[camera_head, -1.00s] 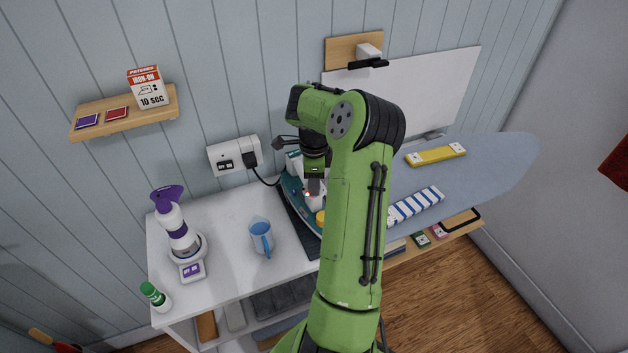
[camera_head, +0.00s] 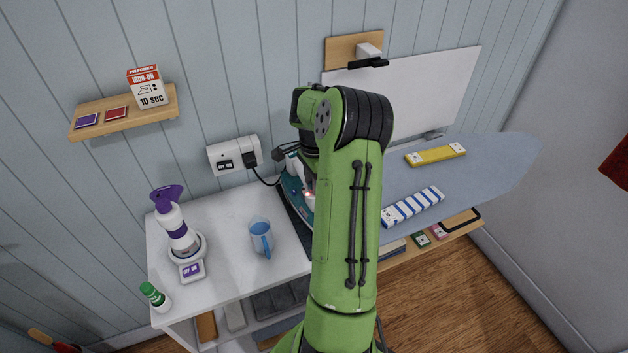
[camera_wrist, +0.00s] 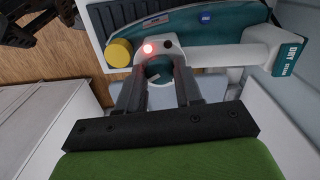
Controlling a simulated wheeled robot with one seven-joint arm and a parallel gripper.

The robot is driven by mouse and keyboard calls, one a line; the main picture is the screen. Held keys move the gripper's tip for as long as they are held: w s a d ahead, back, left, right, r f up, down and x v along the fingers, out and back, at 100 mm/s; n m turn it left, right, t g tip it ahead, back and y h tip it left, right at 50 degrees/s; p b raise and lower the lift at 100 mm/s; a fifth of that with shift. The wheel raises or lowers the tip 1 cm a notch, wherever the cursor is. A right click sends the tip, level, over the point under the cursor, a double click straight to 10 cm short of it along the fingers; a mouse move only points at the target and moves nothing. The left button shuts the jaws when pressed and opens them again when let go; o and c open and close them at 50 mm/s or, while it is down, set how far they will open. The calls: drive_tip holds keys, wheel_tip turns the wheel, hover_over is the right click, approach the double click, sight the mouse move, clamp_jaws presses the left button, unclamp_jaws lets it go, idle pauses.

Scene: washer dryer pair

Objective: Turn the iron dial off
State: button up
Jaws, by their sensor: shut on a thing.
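The iron (camera_head: 294,190) is teal and white and stands on a dark mat at the back of the white counter, mostly hidden behind my arm in the head view. In the wrist view, the teal body of the iron (camera_wrist: 220,30) fills the top. The round dial (camera_wrist: 160,74) sits between my fingertips, beside a lit red lamp (camera_wrist: 148,48) and a yellow knob (camera_wrist: 118,53). My gripper (camera_wrist: 158,66) is shut on the dial, one finger on each side. My gripper is hidden behind the arm in the head view. The dial's marking is too small to read.
A blue cup (camera_head: 261,238) and a purple-topped spray bottle (camera_head: 178,225) stand left of the iron. A wall socket (camera_head: 232,157) with the plugged cord is behind. An ironing board (camera_head: 480,170) extends right.

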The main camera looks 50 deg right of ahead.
drive_tip(key=n, duration=0.3)
drive_tip(key=shift+n, duration=0.4)
drive_tip(key=n, duration=0.3)
drive_tip(key=shift+n, duration=0.3)
drive_tip(key=n, duration=0.3)
drive_tip(key=shift+n, duration=0.3)
drive_tip(key=n, duration=1.1)
drive_tip(key=shift+n, duration=0.4)
drive_tip(key=n+b, duration=0.1)
drive_tip(key=n, duration=0.2)
drive_tip(key=shift+n+b, duration=0.55)
drive_tip(key=shift+n, duration=1.65)
